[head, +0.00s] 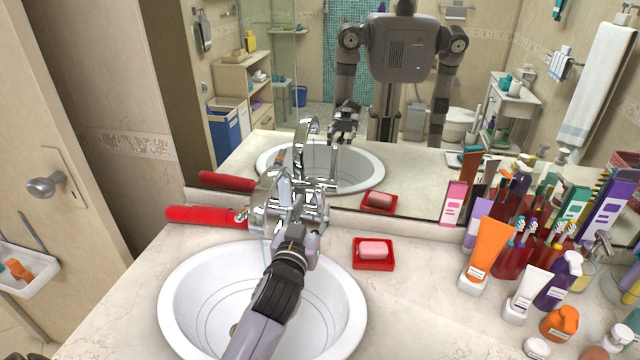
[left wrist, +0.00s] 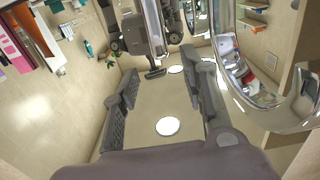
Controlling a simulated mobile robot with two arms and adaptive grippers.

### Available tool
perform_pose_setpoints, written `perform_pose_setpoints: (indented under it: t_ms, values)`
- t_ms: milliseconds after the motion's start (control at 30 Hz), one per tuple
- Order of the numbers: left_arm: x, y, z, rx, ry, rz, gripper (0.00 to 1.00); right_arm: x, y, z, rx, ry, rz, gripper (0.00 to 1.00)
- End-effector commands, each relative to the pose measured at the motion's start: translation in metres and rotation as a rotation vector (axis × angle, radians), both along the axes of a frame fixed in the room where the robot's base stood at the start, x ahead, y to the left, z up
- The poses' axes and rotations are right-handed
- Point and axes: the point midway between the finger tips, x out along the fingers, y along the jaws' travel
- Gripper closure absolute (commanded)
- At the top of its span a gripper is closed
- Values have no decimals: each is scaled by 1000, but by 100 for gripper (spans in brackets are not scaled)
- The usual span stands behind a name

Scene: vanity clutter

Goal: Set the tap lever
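The chrome tap (head: 268,212) stands behind the white basin, against the mirror. Its reflection overlaps it, so I cannot clearly pick out the lever or its setting. My left gripper (head: 300,232) reaches over the basin and is right at the tap in the head view, hiding part of it. In the left wrist view the two dark-padded fingers of my left gripper (left wrist: 167,82) stand well apart with nothing held between them. Shiny chrome (left wrist: 262,90) curves close by on the right of that view. I cannot tell whether a finger touches it. My right gripper is not directly in view.
The white basin (head: 185,310) lies under my left arm. A red dish (head: 374,262) with pink soap sits to its right. A red rolled item (head: 205,215) lies left of the tap. An orange tube (head: 487,250) and several bottles crowd the right.

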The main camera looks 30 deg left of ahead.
Motion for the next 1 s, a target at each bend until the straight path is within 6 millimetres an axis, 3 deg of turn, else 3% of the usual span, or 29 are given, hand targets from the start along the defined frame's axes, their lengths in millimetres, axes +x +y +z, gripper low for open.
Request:
perform_pose_setpoints:
  t_ms: [200,400,867,1000]
  values:
    - [47,13,3,1,0,1,60,-1,0,14,0,1,0,60]
    - [74,20,1,1,0,1,60,-2,0,20,-1,3,0,60]
    - [85,22,0,-1,0,1,60,-3,0,21,0,5,1,60]
    - [85,22,0,-1,0,1,69,-3,1,21,1,5,0,60]
